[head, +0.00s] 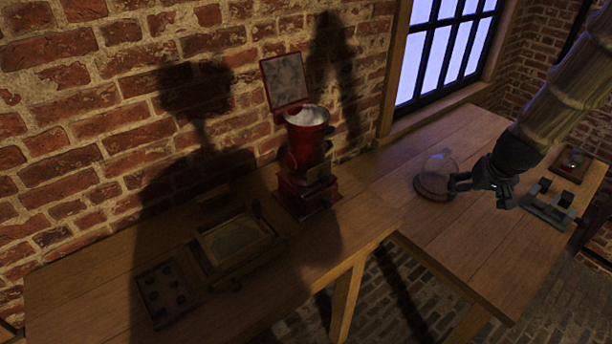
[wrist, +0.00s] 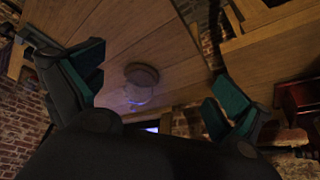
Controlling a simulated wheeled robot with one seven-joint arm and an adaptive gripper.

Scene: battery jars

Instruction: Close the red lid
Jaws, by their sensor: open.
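The red lid (head: 285,81) stands open and upright, hinged at the back of a red canister (head: 307,135). Its inner face looks pale grey. The canister's open top shows whitish contents. It sits on a red base (head: 306,192) on the wooden bench against the brick wall. My gripper (head: 478,188) is open over the right-hand bench, well to the right of the lid. Its two teal-padded fingers show spread apart in the wrist view (wrist: 158,92), with nothing held between them. A dark red object (wrist: 298,102) at the wrist view's right edge is partly cut off; I cannot tell what it is.
A glass dome on a round base (head: 436,178) stands near my fingers; it also shows in the wrist view (wrist: 141,76). A metal device (head: 550,205) lies to the right. A framed tray (head: 234,238) and a box with dark knobs (head: 165,290) lie left of the canister.

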